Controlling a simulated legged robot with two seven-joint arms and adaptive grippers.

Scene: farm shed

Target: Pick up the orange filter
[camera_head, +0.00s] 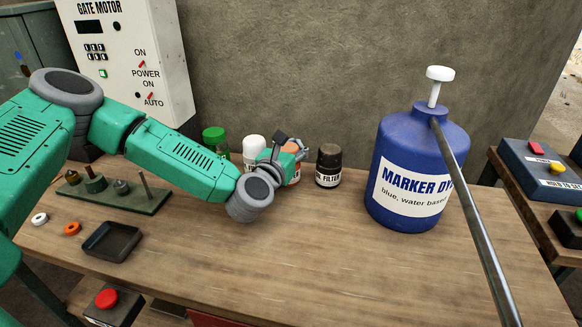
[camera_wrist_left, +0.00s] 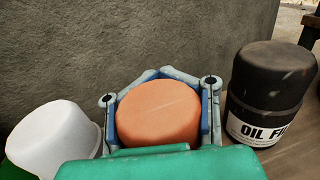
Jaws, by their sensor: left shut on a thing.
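The orange filter (camera_wrist_left: 158,110) sits between the fingers of my left gripper (camera_wrist_left: 160,98) in the left wrist view, which shut around it. In the head view the orange filter (camera_head: 292,148) shows only in part behind my left gripper (camera_head: 288,150). It stands in the row between the white filter (camera_head: 253,150) and the black oil filter (camera_head: 328,165). I cannot tell whether its base touches the table. My right gripper is not in view.
A green-capped jar (camera_head: 215,140) stands left of the white filter. A large blue marker dye bottle (camera_head: 405,150) with a pump stands to the right. A peg board (camera_head: 115,197) and a black tray (camera_head: 112,240) lie at left. The front middle of the wooden table (camera_head: 300,250) is clear.

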